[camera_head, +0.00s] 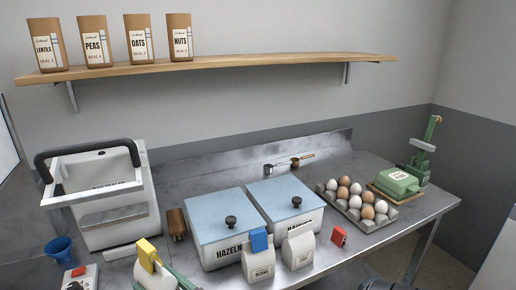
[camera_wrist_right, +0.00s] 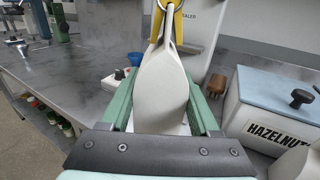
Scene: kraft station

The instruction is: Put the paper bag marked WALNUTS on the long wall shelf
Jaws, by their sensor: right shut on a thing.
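A white paper bag (camera_head: 146,273) with a yellow clip (camera_head: 146,252) at its top is at the bottom left of the head view. My right gripper (camera_wrist_right: 162,100) is shut on this bag, which also fills the middle of the right wrist view (camera_wrist_right: 160,75) between the green fingers. No lettering shows on its visible side, so I cannot read whether it says WALNUTS. The long wall shelf (camera_head: 290,60) runs along the back wall, well above the bag. My left gripper is not in view.
Brown bags of lentils (camera_head: 48,45), peas (camera_head: 95,40), oats (camera_head: 140,38) and nuts (camera_head: 180,37) stand on the shelf's left part; its right part is bare. Below are a silver-white machine (camera_head: 105,195), a hazelnut bin (camera_head: 218,228), small white bags (camera_head: 299,247) and an egg tray (camera_head: 378,222).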

